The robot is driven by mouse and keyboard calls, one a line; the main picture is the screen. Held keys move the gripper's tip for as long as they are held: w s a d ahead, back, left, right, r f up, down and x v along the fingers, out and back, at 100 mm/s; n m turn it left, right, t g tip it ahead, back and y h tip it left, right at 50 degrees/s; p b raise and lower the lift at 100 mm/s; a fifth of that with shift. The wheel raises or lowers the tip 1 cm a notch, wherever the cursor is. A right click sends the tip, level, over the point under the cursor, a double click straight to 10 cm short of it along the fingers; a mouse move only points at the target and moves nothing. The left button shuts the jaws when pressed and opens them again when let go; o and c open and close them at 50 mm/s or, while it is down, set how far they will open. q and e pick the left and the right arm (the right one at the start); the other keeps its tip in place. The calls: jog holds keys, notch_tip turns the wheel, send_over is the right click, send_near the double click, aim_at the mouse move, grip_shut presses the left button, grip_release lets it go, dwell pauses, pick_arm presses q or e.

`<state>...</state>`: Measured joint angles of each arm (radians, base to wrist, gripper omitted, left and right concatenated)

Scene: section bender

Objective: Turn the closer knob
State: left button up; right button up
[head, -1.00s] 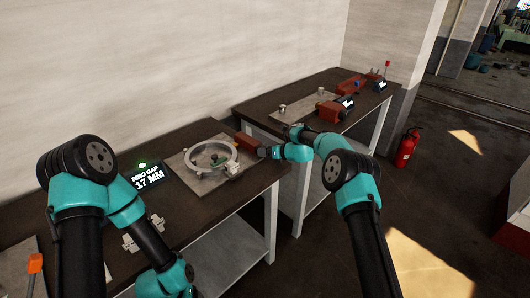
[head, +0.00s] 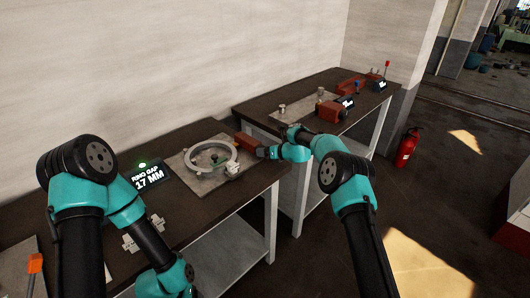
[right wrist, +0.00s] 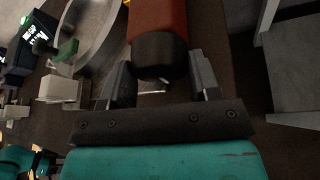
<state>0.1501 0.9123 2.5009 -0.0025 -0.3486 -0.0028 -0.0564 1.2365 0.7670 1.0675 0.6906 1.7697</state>
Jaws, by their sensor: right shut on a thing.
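The closer is a red body (head: 247,142) at the right end of the near bench, beside a grey metal ring (head: 190,160) on a plate. In the right wrist view the red body (right wrist: 158,16) ends in a dark round knob (right wrist: 160,55). My right gripper (head: 264,152) is at this knob in the head view. In the right wrist view its two fingers (right wrist: 160,75) stand on either side of the knob, shut on it. My left arm reaches down at the lower left; its gripper is outside the view.
A display (head: 149,178) reads "RING GAP 17 MM" under a green light. A second bench (head: 245,108) behind carries another red device (head: 328,111) and small metal posts. A fire extinguisher (head: 406,147) stands on the floor at right.

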jog(key=shift+s+a+n+t+h, duration=0.1)
jog(key=shift+n+t+h, duration=0.2)
jog(key=shift+n+h, duration=0.5)
jog(key=o, duration=0.6)
jog(key=v, duration=1.7)
jog(key=shift+d, duration=0.3)
